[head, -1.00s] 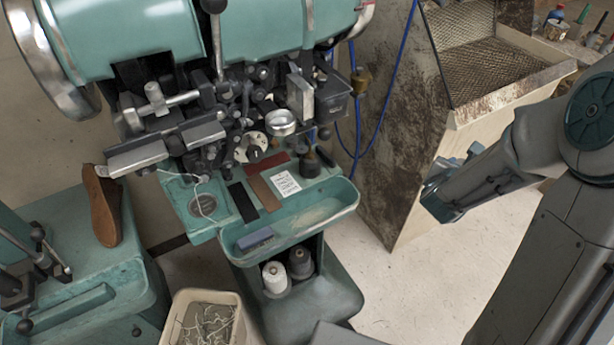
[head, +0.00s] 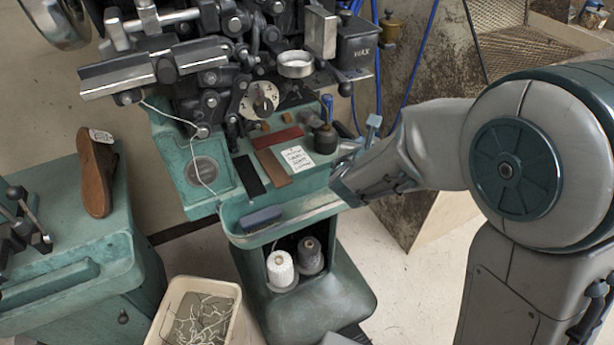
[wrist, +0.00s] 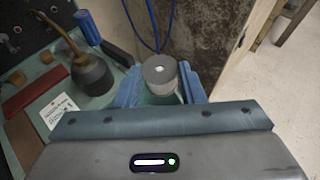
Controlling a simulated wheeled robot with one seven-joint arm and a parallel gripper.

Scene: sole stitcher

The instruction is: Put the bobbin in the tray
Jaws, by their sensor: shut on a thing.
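The bobbin (wrist: 161,72) is a small cylinder with a grey top and a hole in its middle, seen in the wrist view. My gripper (wrist: 160,88) is shut on it, with a blue finger on each side. The tray is the teal trough on the machine's front, with its rim (head: 236,238) showing in the head view. My gripper (head: 356,163) is by the tray's right end there, and my arm hides that end. The head view does not show the bobbin clearly. I cannot tell whether it is directly above the tray.
A dark blue block (head: 261,218) lies in the tray's left part. An oil can (wrist: 90,68) and a white card (head: 297,157) sit on the bed behind it. A white spool (head: 281,268) and a dark spool (head: 310,254) stand below. A bin (head: 172,305) holds scraps.

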